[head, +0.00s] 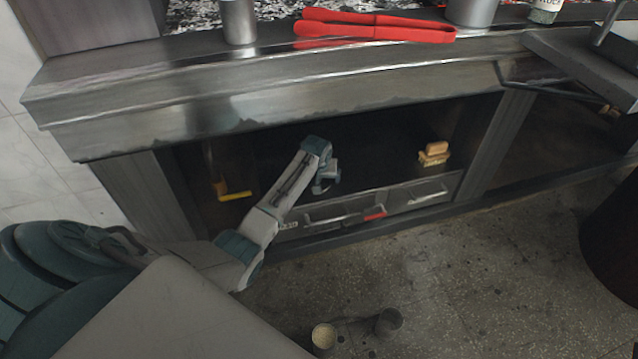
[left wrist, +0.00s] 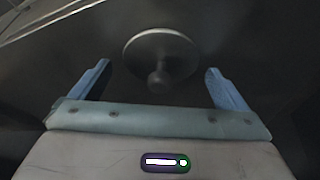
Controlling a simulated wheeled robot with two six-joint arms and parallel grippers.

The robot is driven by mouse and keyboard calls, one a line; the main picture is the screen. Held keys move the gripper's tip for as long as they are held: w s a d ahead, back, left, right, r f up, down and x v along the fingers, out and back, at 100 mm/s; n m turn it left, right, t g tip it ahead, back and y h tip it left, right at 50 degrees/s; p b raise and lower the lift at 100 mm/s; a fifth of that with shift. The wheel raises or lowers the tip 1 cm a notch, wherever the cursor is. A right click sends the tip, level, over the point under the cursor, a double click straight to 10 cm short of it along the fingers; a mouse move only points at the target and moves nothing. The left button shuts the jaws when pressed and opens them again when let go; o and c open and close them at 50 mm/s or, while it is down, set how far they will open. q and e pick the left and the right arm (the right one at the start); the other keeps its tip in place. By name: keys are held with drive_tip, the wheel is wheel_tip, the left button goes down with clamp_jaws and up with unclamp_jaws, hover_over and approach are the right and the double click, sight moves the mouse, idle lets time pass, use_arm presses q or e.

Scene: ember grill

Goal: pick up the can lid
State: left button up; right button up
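The can lid (left wrist: 160,55) is a round, dull grey disc with a knob at its middle. In the left wrist view it lies ahead of my left gripper (left wrist: 157,68), roughly centred between the two blue fingers. The fingers are wide apart and I see no contact with the lid. In the head view my left arm reaches into the dark opening under the steel counter, with the left gripper (head: 326,180) at its far end. I cannot make out the lid in the head view. My right gripper is in neither view.
Red tongs (head: 378,27) and a steel canister (head: 239,22) are on the counter (head: 260,105) above the arm. A wooden brush (head: 434,153) and a yellow-edged item (head: 236,196) are in the opening, above drawers (head: 424,193). Two cups, one pale-topped (head: 323,337), one dark (head: 389,322), stand below.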

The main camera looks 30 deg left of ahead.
use_arm(q)
drive_tip(key=c, duration=0.9)
